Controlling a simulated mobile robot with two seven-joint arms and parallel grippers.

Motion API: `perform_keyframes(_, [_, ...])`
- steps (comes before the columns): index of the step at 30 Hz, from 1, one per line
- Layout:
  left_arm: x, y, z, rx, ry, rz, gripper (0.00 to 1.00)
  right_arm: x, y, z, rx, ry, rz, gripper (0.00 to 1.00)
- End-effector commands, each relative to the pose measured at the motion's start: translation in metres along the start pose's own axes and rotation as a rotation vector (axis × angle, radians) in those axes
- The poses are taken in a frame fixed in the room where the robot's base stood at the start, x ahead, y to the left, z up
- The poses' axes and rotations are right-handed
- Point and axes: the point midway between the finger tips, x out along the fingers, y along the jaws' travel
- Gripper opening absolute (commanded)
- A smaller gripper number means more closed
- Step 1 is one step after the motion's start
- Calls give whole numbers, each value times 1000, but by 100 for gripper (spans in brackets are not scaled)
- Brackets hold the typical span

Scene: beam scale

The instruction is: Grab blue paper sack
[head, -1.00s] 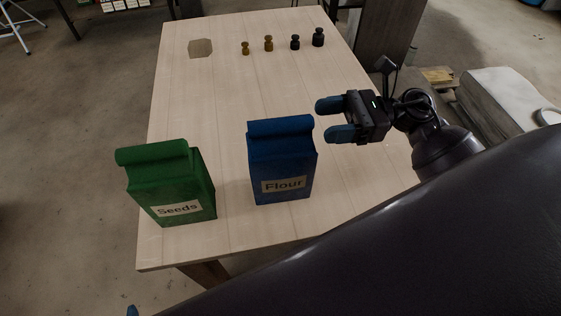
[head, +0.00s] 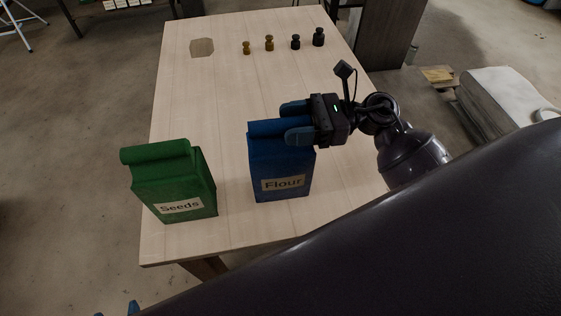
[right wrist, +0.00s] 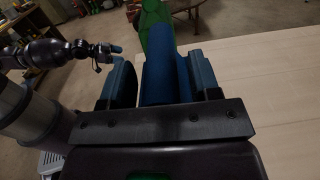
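The blue paper sack (head: 279,165), labelled "Flour", stands upright on the wooden table, with its rolled top facing up. My right gripper (head: 292,122) is at its top from the right, with one finger on the far side and one on the near side of the rolled top. In the right wrist view the blue sack's top (right wrist: 168,78) lies between the two fingers of my right gripper (right wrist: 164,85), with gaps visible on both sides, so it is open. My left gripper shows only as small blue tips (head: 125,308) at the bottom edge of the head view; its opening cannot be made out.
A green sack (head: 173,182) labelled "Seeds" stands to the left of the blue one on the table (head: 225,100). Several small weights (head: 295,42) and a hexagonal patch (head: 201,47) are at the far end. The middle of the table is clear.

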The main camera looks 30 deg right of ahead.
Motion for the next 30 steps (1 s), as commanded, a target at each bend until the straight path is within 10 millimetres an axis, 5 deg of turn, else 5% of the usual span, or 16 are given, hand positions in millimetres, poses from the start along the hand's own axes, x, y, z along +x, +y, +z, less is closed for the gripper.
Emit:
perform_keyframes(11, [0,1,-3,-1,5,0,69,0,0,0,0,0,0,0])
perform_keyframes(30, [0,1,-6,-1,10,1,69,0,0,9,-8,-6,1,0])
